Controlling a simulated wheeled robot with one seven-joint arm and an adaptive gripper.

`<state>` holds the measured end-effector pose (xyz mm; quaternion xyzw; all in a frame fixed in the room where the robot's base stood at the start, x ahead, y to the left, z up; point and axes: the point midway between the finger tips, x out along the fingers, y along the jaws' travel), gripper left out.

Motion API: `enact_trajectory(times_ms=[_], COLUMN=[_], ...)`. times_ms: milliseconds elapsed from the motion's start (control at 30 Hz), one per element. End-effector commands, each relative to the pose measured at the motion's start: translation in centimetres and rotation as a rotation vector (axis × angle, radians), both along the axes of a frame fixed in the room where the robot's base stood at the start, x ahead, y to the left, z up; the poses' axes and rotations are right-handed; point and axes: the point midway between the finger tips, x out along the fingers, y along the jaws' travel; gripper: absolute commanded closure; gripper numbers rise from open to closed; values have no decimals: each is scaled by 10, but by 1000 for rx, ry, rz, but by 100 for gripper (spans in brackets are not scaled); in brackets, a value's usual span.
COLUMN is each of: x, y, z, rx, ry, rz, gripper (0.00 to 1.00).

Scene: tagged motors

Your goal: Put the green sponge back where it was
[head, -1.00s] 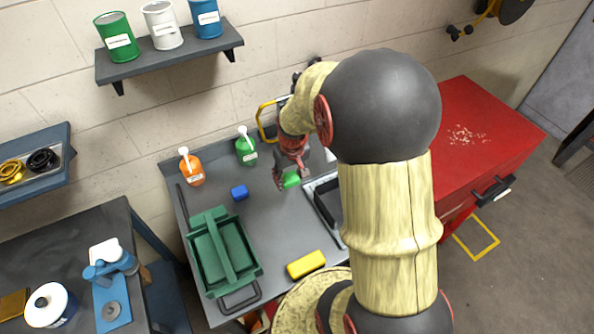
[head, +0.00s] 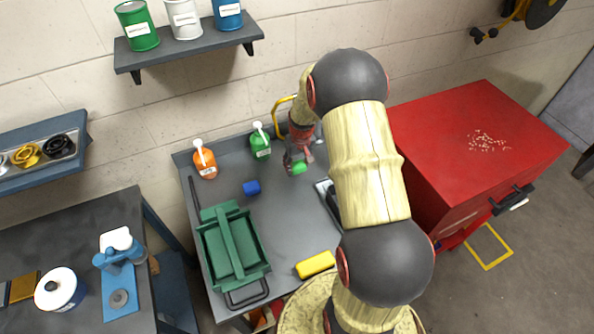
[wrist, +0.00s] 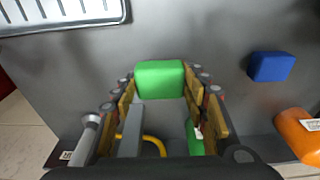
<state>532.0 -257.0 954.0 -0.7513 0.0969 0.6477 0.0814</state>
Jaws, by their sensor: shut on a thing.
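The green sponge (head: 299,168) is a small bright green block at the back of the grey worktop, right of the green bottle. My gripper (head: 295,160) is shut on it, pointing down. In the wrist view the sponge (wrist: 160,78) sits between the two fingertips (wrist: 160,92). I cannot tell whether its underside touches the worktop. A blue block (head: 251,188) and a yellow block (head: 315,264) lie apart on the same worktop.
A green bottle (head: 260,144) and an orange bottle (head: 204,162) stand along the back. A green carrier (head: 212,256) fills the left front. A dark-framed tray or basin (head: 325,192), partly hidden by my arm, is at right. The worktop's middle is clear.

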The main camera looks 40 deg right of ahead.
Motion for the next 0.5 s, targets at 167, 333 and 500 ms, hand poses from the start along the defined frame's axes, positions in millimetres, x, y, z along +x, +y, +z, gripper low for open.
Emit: enact_trajectory(times_ms=[167,333,500], x=[6,7,8], y=[-3,-4,-4], z=[-8,-30,-41], rx=[0,1,-1], ry=[0,2,-2], rz=[0,0,0], gripper=[83,83,83])
